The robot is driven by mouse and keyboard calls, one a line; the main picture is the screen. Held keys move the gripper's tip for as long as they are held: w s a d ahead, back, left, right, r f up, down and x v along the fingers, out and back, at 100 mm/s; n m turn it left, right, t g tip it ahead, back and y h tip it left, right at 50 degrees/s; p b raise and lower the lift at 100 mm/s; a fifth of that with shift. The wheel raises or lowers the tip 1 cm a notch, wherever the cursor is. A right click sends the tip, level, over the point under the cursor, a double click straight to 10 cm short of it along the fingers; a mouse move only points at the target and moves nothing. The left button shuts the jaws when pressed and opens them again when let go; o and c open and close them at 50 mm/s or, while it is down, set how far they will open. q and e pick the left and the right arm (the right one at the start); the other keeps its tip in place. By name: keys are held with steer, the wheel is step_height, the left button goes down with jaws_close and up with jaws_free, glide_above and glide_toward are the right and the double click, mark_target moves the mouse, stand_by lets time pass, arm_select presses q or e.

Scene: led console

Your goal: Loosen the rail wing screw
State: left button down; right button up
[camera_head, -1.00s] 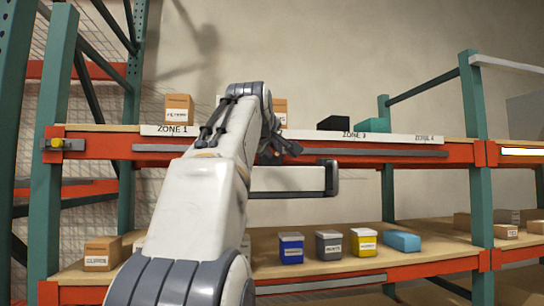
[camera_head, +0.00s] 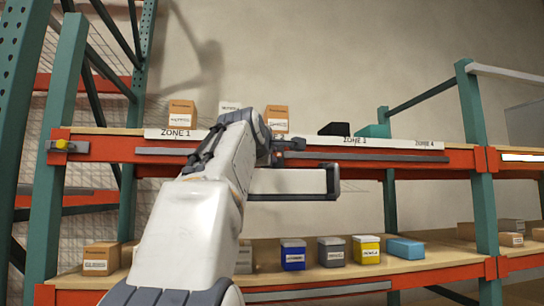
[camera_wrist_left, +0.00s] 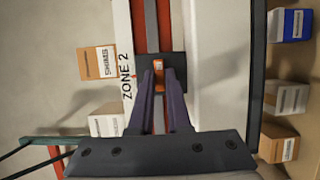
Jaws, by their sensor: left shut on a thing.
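The rail (camera_head: 376,156) is a long grey strip along the front of the orange upper beam. A dark block sits on it near the ZONE 2 label; in the left wrist view this block (camera_wrist_left: 178,62) is around my fingertips. My left gripper (camera_head: 278,155) is at the rail, mostly hidden behind my own arm in the head view. My right gripper is not in view.
A pale panel with a dark handle-like frame (camera_head: 333,181) hangs below the beam beside my gripper. Cartons (camera_head: 181,113) stand on the upper shelf. Coloured bins (camera_head: 293,254) stand on the lower shelf. A green upright (camera_head: 481,198) stands at the right.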

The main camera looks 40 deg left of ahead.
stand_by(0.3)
arm_select(q)
steer(key=c, duration=0.9)
jaws_free()
steer(key=shift+w+a, duration=0.15)
steer(key=shift+o, duration=0.2)
steer(key=b+v, duration=0.3)
steer(key=v, duration=0.7)
steer(key=shift+s+d, duration=0.2)
steer(key=shift+s, duration=0.1)
steer(key=shift+f, duration=0.1)
